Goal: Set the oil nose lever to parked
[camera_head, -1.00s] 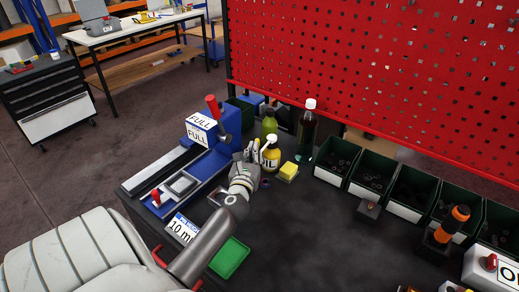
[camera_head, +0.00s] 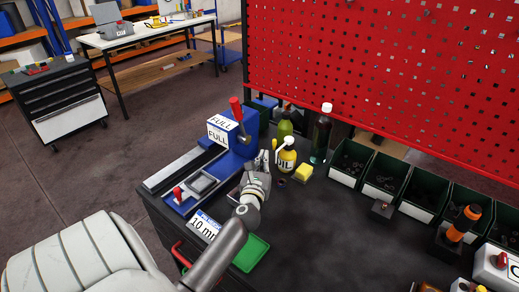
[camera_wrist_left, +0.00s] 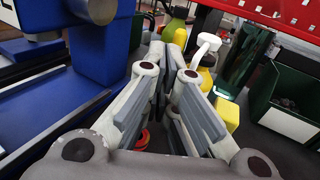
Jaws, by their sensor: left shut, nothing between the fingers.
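The yellow oil bottle (camera_head: 287,160) with a partly hidden "OIL" label stands upright on the dark table. Its white nose lever (camera_head: 286,143) sits on top and slants down to the left. In the left wrist view the white lever (camera_wrist_left: 207,43) shows right of the fingertips, above yellow parts. My left gripper (camera_head: 262,160) is just left of the bottle, fingers pointing up and away, shut and empty. A small gap shows between it and the bottle. It also shows in the left wrist view (camera_wrist_left: 172,58). My right gripper is not in view.
A blue vise-like unit (camera_head: 240,153) with a red-handled lever (camera_head: 236,110) stands left of the gripper. A green bottle (camera_head: 285,125), a dark bottle (camera_head: 320,140) and a yellow block (camera_head: 305,172) crowd the oil bottle.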

